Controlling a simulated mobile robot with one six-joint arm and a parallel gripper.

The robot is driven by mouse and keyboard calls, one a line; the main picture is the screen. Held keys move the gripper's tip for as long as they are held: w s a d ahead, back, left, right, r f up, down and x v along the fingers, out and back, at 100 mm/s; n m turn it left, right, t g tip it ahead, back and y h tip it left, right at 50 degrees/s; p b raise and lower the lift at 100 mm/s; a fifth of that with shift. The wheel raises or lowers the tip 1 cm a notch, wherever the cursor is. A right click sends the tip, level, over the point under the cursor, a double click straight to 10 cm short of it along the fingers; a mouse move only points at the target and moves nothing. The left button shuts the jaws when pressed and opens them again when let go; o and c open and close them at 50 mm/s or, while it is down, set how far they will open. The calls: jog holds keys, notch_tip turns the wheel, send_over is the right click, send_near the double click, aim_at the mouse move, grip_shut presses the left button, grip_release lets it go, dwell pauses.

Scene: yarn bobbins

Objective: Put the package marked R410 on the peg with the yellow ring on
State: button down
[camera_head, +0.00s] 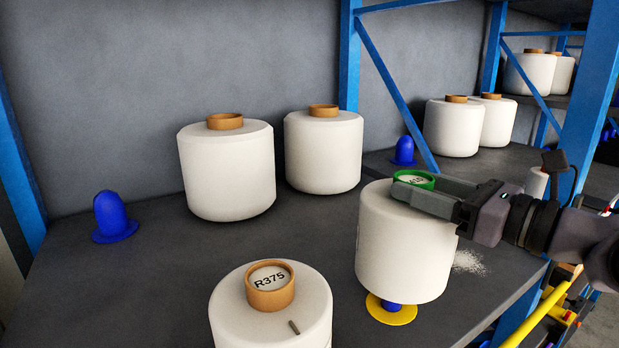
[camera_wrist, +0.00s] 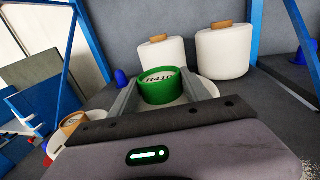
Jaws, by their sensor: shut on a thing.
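The package marked R410 is a white yarn bobbin (camera_head: 405,245) with a green core ring (camera_head: 414,179). The R410 label shows in the wrist view on the green core (camera_wrist: 161,85). My gripper (camera_head: 425,190) is shut on this green core, one finger on each side. The bobbin hangs just above the yellow ring (camera_head: 391,309) on the shelf. A short part of the blue peg (camera_head: 392,303) shows between the bobbin's underside and the ring. The peg's upper part is hidden by the bobbin, so I cannot tell how far it is inside.
A bobbin marked R375 (camera_head: 270,310) stands at the front, left of the held one. Two bobbins (camera_head: 226,170) (camera_head: 323,152) stand behind. Bare blue pegs (camera_head: 112,217) (camera_head: 404,151) are at the left and back. A blue rack post (camera_head: 590,110) rises at the right. White powder (camera_head: 468,262) lies on the shelf.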

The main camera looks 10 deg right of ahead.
jog(key=shift+w+a+f, duration=0.35)
jog(key=shift+w+a, duration=0.05)
jog(key=shift+w, duration=0.2)
jog(key=shift+s+d+f+b, duration=0.35)
jog(key=shift+s+f+b, duration=0.15)
jog(key=shift+f+b, duration=0.4)
jog(key=shift+w+a+f+b, duration=0.15)
jog(key=shift+f+b, duration=0.35)
jog(key=shift+w+a+f+b, duration=0.1)
jog(key=shift+w+f+b, duration=0.05)
jog(key=shift+f+b, duration=0.35)
jog(key=shift+s+d+f+b, duration=0.1)
jog(key=shift+f+b, duration=1.05)
jog(key=shift+f, duration=0.7)
jog(key=shift+c, duration=2.1)
grip_release()
jog(key=shift+s, duration=0.1)
jog(key=shift+f, duration=0.1)
